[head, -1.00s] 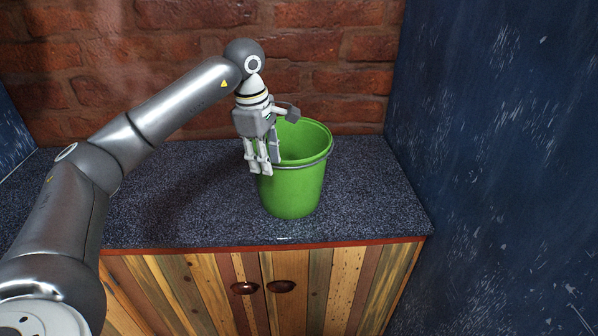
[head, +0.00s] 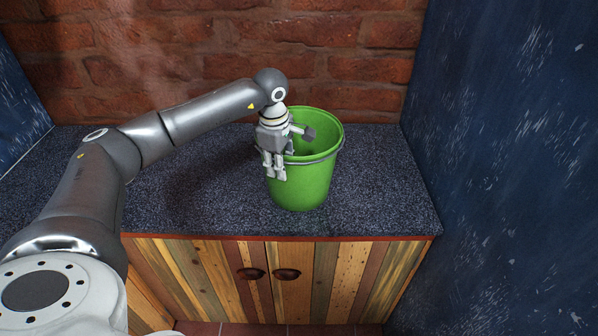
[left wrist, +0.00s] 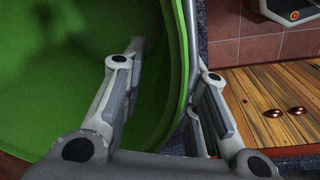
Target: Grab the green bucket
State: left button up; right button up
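The green bucket (head: 312,185) stands upright on the dark speckled counter, with a grey band under its rim. My left gripper (head: 281,162) is at the bucket's left rim, pointing down. In the left wrist view, its fingers (left wrist: 172,68) are spread on either side of the green bucket's wall (left wrist: 182,75). One finger is inside the bucket and the other is outside. A gap shows between the inner finger and the wall, so the gripper is open around the rim. The fingers hide part of the bucket's left side. My right gripper is not in view.
The counter (head: 385,200) is clear around the bucket. A brick wall (head: 170,60) stands behind it, and a blue wall (head: 500,150) closes off the right. Striped wooden cabinet doors (head: 325,275) with two dark knobs are below.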

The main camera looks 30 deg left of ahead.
pick_arm(q)
jog(key=shift+f, duration=0.7)
jog(key=shift+c, duration=0.6)
grip_shut()
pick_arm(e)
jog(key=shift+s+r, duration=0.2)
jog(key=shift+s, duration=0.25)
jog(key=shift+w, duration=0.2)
